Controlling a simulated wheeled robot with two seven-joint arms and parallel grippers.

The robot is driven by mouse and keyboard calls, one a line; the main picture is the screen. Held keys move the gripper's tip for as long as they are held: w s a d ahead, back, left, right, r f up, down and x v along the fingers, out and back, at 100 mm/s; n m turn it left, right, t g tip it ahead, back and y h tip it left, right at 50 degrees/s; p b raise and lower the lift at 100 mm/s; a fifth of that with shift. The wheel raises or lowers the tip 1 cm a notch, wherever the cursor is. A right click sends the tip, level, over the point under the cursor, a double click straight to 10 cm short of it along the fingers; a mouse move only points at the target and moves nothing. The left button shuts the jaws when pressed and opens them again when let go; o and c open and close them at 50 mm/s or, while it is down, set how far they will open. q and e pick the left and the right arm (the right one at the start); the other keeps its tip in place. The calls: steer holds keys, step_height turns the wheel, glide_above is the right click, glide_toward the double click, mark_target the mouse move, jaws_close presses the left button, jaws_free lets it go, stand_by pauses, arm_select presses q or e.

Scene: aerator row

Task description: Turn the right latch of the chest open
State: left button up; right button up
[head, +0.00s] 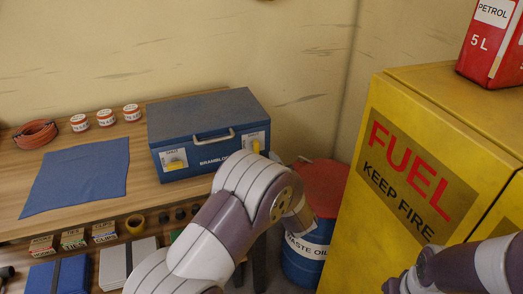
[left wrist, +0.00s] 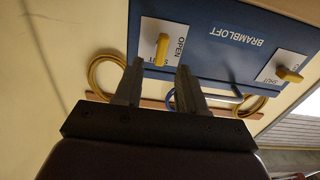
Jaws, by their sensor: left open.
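The blue chest (head: 205,118) stands on the wooden bench, its front lettered BRAMBLOFT. Its right latch (head: 256,146) is a yellow handle on a white label, standing upright. In the left wrist view the chest front (left wrist: 222,35) appears upside down, with the right latch (left wrist: 162,48) next to the word OPEN. The left latch (head: 176,162) lies crosswise; it also shows in the left wrist view (left wrist: 290,75). My left gripper (left wrist: 160,66) is open, its fingertips on either side of the right latch's near end in the picture; no contact is visible. My left arm hides this gripper in the head view.
A blue drum (head: 308,262) marked WASTE OIL, with a red top, stands right of the bench. A yellow fuel cabinet (head: 400,130) carries a red petrol can (head: 492,45). Left of the chest are a blue cloth (head: 80,178), small tins (head: 106,118) and a coiled orange hose (head: 35,134).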

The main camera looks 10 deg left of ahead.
mark_target(257, 149)
arm_select(q)
steer(key=x, duration=0.5)
steer(key=shift+s, duration=0.1)
steer(key=shift+c, duration=0.3)
jaws_close()
